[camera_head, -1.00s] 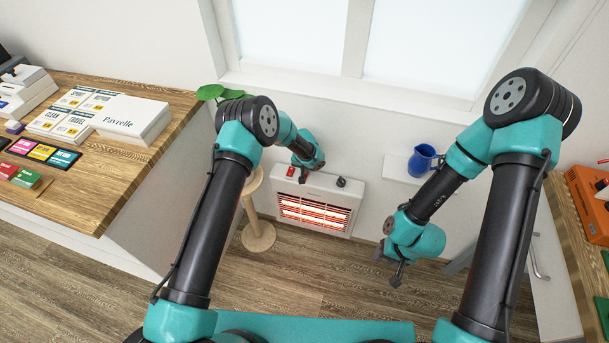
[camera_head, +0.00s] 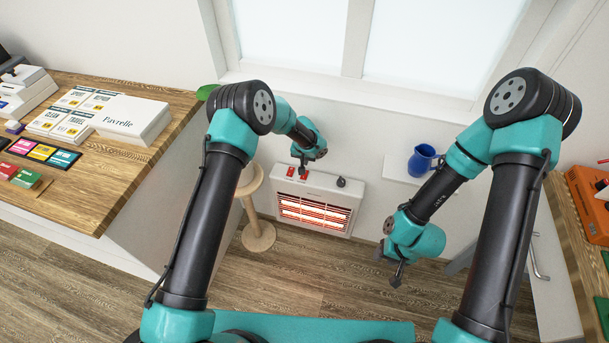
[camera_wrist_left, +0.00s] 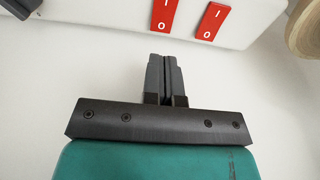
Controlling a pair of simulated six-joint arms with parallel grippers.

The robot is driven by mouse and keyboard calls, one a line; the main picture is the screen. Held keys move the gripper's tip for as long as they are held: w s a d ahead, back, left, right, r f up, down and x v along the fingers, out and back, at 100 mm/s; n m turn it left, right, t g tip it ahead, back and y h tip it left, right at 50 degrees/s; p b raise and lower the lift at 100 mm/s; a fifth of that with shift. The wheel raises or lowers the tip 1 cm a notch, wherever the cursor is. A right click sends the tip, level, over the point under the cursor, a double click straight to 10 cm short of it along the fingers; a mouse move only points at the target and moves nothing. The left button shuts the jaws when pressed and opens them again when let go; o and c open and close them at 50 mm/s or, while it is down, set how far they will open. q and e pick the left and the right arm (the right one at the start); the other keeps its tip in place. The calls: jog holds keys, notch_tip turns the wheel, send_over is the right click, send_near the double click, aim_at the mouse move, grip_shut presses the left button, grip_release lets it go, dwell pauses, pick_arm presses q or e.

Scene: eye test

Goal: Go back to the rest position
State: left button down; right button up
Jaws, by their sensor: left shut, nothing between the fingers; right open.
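My left gripper (camera_head: 302,172) is just above the top of a white heater in the head view. In the left wrist view its two grey fingers (camera_wrist_left: 163,62) are pressed together with nothing between them. The heater (camera_head: 345,210) stands low against the wall, its bars glowing orange-red. Red rocker switches on it, marked I and O, show beyond the fingertips in the left wrist view (camera_wrist_left: 212,21); the fingers look apart from them. My right gripper (camera_head: 397,279) hangs open and empty over the floor, right of the heater.
A wooden stand (camera_head: 258,238) is left of the heater. A blue jug (camera_head: 421,161) sits on a white shelf (camera_head: 396,168). A wooden counter (camera_head: 115,185) with boxes is at left; another with an orange case (camera_head: 585,205) is at right. The floor between is clear.

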pick_arm(q)
jog(key=shift+r, duration=0.65)
jog(key=shift+s, duration=0.1)
jog(key=shift+s+a+f, duration=0.2)
jog(key=shift+s, duration=0.05)
jog(key=s+a+n+h, duration=0.1)
jog(key=s+a, duration=0.4)
jog(key=s, duration=0.7)
jog(key=s+a+n+h, duration=0.1)
jog(key=s+a, duration=0.5)
jog(key=s, duration=0.6)
jog(key=s+a+n+g+h, duration=0.1)
jog(key=s+a, duration=0.5)
jog(key=s, duration=0.7)
jog(key=shift+a+f+n, duration=0.15)
jog(key=shift+f+n, duration=0.05)
jog(key=shift+n, duration=0.4)
